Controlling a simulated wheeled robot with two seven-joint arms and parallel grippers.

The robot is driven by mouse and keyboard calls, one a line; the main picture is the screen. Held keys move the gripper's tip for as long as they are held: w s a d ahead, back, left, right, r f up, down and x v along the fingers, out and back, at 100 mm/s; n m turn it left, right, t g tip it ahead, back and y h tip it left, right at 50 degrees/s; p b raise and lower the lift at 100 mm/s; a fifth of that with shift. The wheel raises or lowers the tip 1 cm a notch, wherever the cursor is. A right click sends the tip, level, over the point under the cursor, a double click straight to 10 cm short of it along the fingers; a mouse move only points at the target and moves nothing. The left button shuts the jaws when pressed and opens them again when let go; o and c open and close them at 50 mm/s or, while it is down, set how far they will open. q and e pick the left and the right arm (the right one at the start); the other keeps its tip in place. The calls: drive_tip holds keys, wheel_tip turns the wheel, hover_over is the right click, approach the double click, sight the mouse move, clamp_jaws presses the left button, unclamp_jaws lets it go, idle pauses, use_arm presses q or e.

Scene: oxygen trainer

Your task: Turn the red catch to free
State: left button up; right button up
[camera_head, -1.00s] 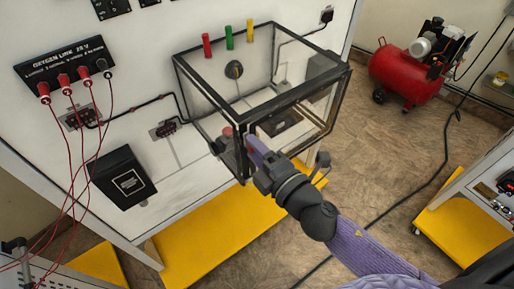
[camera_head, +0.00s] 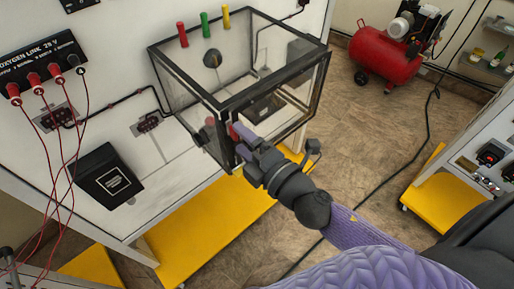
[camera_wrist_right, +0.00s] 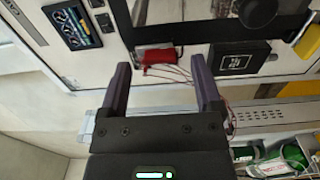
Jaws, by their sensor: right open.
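The red catch (camera_head: 233,132) shows as a small red piece at the near upright of the clear, black-framed box (camera_head: 285,90). My right gripper (camera_head: 243,143) is at that upright, and its fingers partly hide the catch. In the right wrist view a red piece (camera_wrist_right: 158,56), apparently the catch, lies between and beyond the two open fingertips (camera_wrist_right: 162,72). It looks apart from both fingers. The exact setting of the catch cannot be told.
The box stands out from a white panel (camera_head: 165,180). Red, green and yellow pegs (camera_head: 204,24) stand by its back edge. Red cables hang from a black socket block (camera_head: 42,62) at left. A red compressor (camera_head: 388,58) stands on the floor.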

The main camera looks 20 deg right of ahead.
drive_tip(key=b+v, duration=0.3)
drive_tip(key=v, duration=0.5)
drive_tip(key=shift+s, duration=0.3)
drive_tip(key=shift+d+b, duration=0.15)
drive_tip(key=shift+b, duration=0.15)
drive_tip(key=s+d+f+m+g+h+b, duration=0.1)
drive_tip(key=d+f+m+g+h+b, duration=0.25)
drive_tip(key=f, duration=1.05)
drive_tip(key=s+d+f+m+g+h+b, duration=0.15)
drive_tip(key=f+m+b, duration=0.35)
drive_tip(key=f, duration=1)
drive_tip(key=s+d+f+m+g+h+b, duration=0.1)
drive_tip(key=s+d+f+m+g+b, duration=0.3)
drive_tip(key=f, duration=1)
drive_tip(key=s+a+f+m+g+b, duration=0.2)
drive_tip(key=s+f+b, duration=0.3)
drive_tip(key=s+f, duration=0.3)
drive_tip(key=s+a+f+m+g+b, duration=0.2)
drive_tip(key=s+f+m+g+b, duration=0.3)
drive_tip(key=s+f, duration=0.4)
wheel_tip(320, 180, down, 6)
drive_tip(key=shift+a+f, duration=0.15)
drive_tip(key=shift+a, duration=0.15)
